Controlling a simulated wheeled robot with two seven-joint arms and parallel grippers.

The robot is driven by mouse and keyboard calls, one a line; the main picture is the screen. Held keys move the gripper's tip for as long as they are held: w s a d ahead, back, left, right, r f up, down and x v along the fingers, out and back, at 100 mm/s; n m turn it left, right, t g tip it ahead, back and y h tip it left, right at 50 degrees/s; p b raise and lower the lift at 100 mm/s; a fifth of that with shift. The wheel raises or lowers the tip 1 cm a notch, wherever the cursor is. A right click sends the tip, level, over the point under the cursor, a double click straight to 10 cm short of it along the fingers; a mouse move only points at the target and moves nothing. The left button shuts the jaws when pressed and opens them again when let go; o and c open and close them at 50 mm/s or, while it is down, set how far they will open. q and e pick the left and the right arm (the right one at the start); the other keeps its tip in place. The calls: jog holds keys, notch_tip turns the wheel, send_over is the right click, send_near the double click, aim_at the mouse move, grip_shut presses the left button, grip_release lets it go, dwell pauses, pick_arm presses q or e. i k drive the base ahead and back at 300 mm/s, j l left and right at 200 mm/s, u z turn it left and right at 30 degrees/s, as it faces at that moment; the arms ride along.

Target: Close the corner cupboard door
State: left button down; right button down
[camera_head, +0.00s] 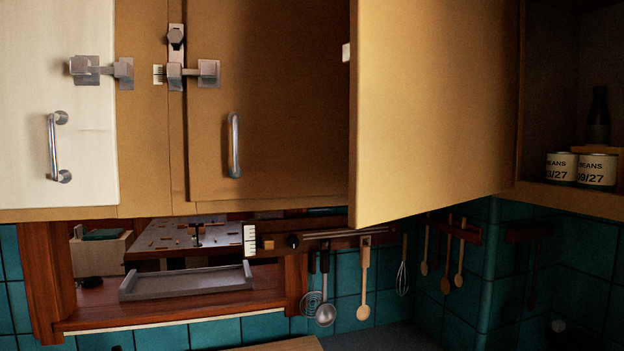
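The corner cupboard door (430,110) is a plain tan panel standing open. Its lower left corner hangs nearest to me, and its bottom edge recedes to the right toward the cupboard frame. A small white piece (346,52) sits at its left edge. To its right, the open corner cupboard (560,195) shows a dark interior with two bean cans (562,167) (597,170) and a dark bottle (598,115). Neither of my grippers shows in the head view.
Left of the open door are a shut brown cupboard door (270,120) and a cream door (60,120), with handles and metal latches. Below, utensils including a ladle (326,312) hang on tiled walls. A window opening (180,315) holds a grey tray (185,283).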

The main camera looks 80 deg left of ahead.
aim_at(433, 90)
jog(key=k+u, duration=0.15)
jog(key=u, duration=1.15)
